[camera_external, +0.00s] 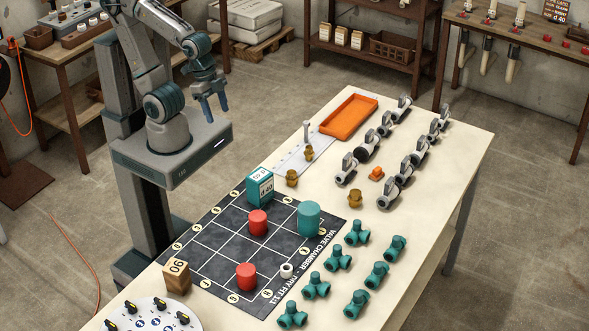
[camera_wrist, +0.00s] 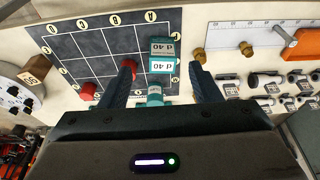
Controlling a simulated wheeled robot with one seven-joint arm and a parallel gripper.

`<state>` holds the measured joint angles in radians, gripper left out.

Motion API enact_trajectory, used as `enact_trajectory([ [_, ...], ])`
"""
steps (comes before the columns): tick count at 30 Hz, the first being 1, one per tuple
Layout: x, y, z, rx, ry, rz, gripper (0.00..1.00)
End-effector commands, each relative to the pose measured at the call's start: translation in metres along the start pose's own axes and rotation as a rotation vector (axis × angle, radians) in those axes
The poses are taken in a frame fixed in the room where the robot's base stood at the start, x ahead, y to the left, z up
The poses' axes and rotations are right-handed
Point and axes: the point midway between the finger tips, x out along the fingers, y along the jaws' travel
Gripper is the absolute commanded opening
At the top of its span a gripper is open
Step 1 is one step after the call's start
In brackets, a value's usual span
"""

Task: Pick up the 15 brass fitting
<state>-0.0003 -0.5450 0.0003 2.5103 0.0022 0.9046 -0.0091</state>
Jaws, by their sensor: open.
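Several brass fittings show on the table. One brass fitting (camera_external: 291,178) stands beside the grid mat's far corner, another (camera_external: 309,153) is on the pale ruled plate, and a third (camera_external: 355,199) stands nearer the valves. My gripper (camera_external: 211,108) is open and empty, raised above and away from the fittings.
A teal labelled block (camera_external: 260,186), red cylinders (camera_external: 257,222) and a teal cylinder (camera_external: 308,218) stand on the dark grid mat (camera_external: 211,227). Grey valves (camera_external: 368,147), an orange tray (camera_external: 350,115) and teal fittings (camera_external: 338,257) crowd the table. Bare tabletop lies along its right edge.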

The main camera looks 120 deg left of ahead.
Motion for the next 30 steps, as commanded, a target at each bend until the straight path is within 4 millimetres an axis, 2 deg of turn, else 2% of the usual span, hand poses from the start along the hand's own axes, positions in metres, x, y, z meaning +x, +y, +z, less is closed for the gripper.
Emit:
enact_trajectory([
  [8,0.001,-0.004,-0.006,-0.017,-0.009,-0.003,0.57],
  [14,0.010,-0.029,-0.045,-0.121,-0.055,-0.017,0.57],
  [21,0.040,-0.087,-0.100,-0.292,-0.125,-0.040,0.57],
  [27,0.077,-0.149,-0.131,-0.436,-0.181,-0.060,0.57],
  [30,0.099,-0.182,-0.140,-0.504,-0.209,-0.069,0.57],
])
